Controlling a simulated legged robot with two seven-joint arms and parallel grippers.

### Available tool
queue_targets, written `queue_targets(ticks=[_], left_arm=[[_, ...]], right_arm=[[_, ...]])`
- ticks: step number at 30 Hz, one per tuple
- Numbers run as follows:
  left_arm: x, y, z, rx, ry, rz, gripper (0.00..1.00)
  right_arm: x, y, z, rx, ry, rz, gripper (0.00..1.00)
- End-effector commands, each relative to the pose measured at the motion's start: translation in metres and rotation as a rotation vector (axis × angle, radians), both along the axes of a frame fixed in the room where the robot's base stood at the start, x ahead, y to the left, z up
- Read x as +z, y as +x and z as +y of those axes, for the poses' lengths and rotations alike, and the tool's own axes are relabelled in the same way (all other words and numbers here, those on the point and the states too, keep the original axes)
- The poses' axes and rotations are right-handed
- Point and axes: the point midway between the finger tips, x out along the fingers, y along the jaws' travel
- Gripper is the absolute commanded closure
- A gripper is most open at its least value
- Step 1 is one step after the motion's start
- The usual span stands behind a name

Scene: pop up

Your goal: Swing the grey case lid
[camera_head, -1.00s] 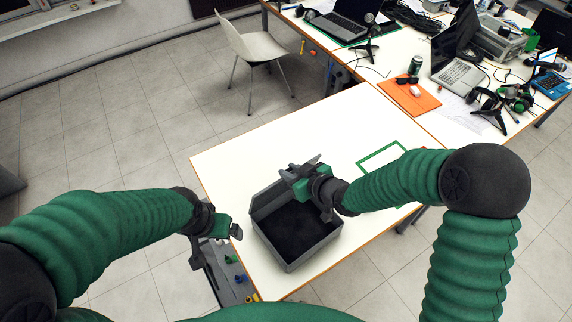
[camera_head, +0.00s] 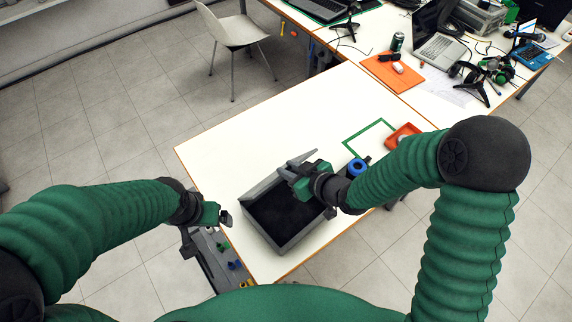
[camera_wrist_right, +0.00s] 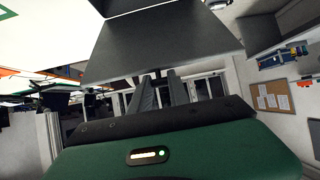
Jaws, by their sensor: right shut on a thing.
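The grey case (camera_head: 287,243) stands on the white table with its dark inside facing up. The case is open. Its lid is mostly hidden behind my right gripper (camera_head: 299,170) in the head view; a thin grey edge (camera_head: 304,156) shows beside the gripper. In the right wrist view, a flat grey panel, seemingly the lid (camera_wrist_right: 165,48), lies at the tips of my right fingers (camera_wrist_right: 158,88), which are shut on its edge. My left gripper (camera_head: 226,217) hangs left of the case, apart from it; its jaw gap is unclear.
A blue ring-shaped thing (camera_head: 356,168) and an orange tray (camera_head: 403,136) lie right of the case, near my right arm. A green outlined frame (camera_head: 368,139) marks the table. The white table (camera_head: 250,140) is clear behind the case. A chair (camera_head: 232,30) stands beyond.

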Motion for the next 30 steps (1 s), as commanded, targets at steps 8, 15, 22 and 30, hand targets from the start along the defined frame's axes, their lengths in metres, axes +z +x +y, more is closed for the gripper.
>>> queue_targets(ticks=[8, 15, 22, 30], left_arm=[[-0.012, 0.000, 0.000, 0.000, 0.000, 0.000, 0.07], [-0.021, 0.000, 0.000, 0.000, 0.000, 0.000, 0.07], [-0.023, 0.000, 0.000, 0.000, 0.000, 0.000, 0.07], [-0.025, 0.000, 0.000, 0.000, 0.000, 0.000, 0.07]], right_arm=[[-0.019, -0.019, -0.013, 0.005, -0.002, 0.009, 1.00], [-0.031, -0.032, -0.025, 0.005, -0.002, 0.009, 1.00], [-0.034, -0.038, -0.030, 0.005, -0.002, 0.007, 1.00], [-0.036, -0.039, -0.031, 0.005, -0.001, 0.007, 1.00]])
